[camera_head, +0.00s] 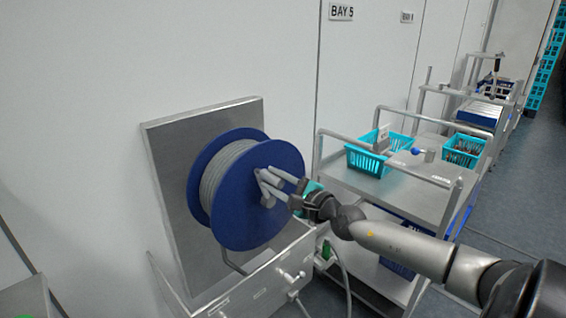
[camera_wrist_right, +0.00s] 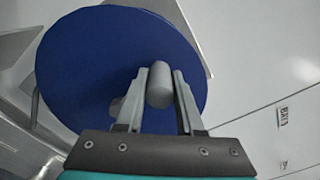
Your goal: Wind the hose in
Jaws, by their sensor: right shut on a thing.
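A hose reel (camera_head: 237,205) with blue round flanges is mounted on a metal plate on the wall, in the left half of the head view. Grey hose (camera_head: 217,178) is wound around its drum. My right gripper (camera_head: 265,186) is at the reel's front flange, shut on the grey crank handle (camera_wrist_right: 159,87), which shows between its two fingers in the right wrist view. The blue flange (camera_wrist_right: 105,70) fills much of that view behind the fingers. A grey hose length (camera_head: 343,270) hangs below near the metal box. My left gripper is not in view.
A metal box with taps (camera_head: 286,277) sits under the reel. To the right stands a steel trolley (camera_head: 420,188) with turquoise baskets (camera_head: 367,161), and more carts are farther back. The grey floor (camera_head: 510,205) at the right is clear.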

